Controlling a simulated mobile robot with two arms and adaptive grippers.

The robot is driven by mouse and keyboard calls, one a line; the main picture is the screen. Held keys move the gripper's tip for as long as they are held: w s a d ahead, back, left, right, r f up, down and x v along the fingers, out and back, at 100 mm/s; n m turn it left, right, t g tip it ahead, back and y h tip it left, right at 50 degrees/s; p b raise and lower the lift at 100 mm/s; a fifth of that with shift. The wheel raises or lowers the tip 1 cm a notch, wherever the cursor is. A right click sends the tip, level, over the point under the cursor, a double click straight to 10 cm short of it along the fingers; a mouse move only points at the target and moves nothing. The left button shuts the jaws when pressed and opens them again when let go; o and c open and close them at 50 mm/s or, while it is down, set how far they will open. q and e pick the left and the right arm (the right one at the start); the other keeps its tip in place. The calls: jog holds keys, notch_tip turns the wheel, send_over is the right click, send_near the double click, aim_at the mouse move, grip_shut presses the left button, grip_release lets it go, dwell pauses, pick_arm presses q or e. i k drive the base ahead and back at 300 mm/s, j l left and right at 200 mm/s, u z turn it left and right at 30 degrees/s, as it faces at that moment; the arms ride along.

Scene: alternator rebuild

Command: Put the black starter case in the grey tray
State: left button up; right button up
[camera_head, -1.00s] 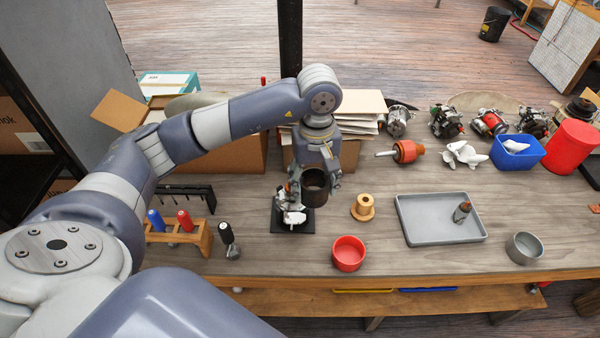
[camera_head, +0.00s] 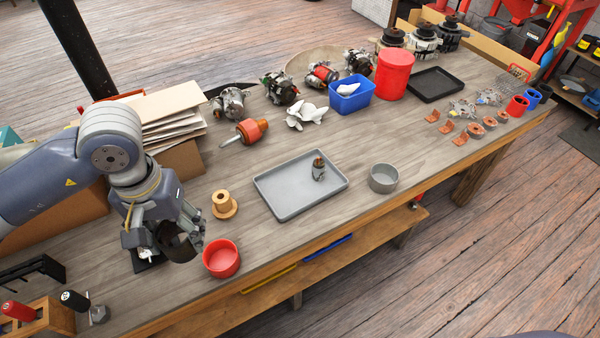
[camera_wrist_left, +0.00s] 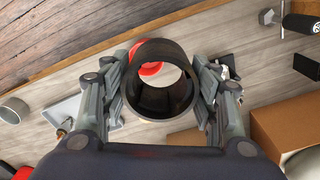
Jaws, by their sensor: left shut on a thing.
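The black starter case (camera_head: 178,246) is a dark open tube. My left gripper (camera_head: 182,234) is shut on it and holds it above the bench, at the left in the head view. In the left wrist view the case (camera_wrist_left: 160,102) sits between both fingers, and I look through its bore. The grey tray (camera_head: 283,208) is a shallow rectangle right of the gripper, on the bench. A small metal part (camera_head: 319,168) stands in its right half; the rest of the tray is bare. My right gripper is not in view.
A red bowl (camera_head: 222,259) is right of the held case, and a copper-coloured spool (camera_head: 223,205) stands between gripper and tray. A round grey dish (camera_head: 383,178) is right of the tray. An orange rotor (camera_head: 252,131) and a blue bin (camera_head: 350,97) lie behind.

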aim_at(284, 192)
jog(key=i+l+u, duration=0.2)
jog(key=l, duration=0.3)
jog(key=i+l+u, duration=0.1)
jog(key=l+u, duration=0.15)
jog(key=l, duration=0.25)
jog(key=i+l+u, duration=0.2)
jog(key=l, duration=0.35)
jog(key=l+u, duration=0.25)
jog(key=l, duration=0.25)
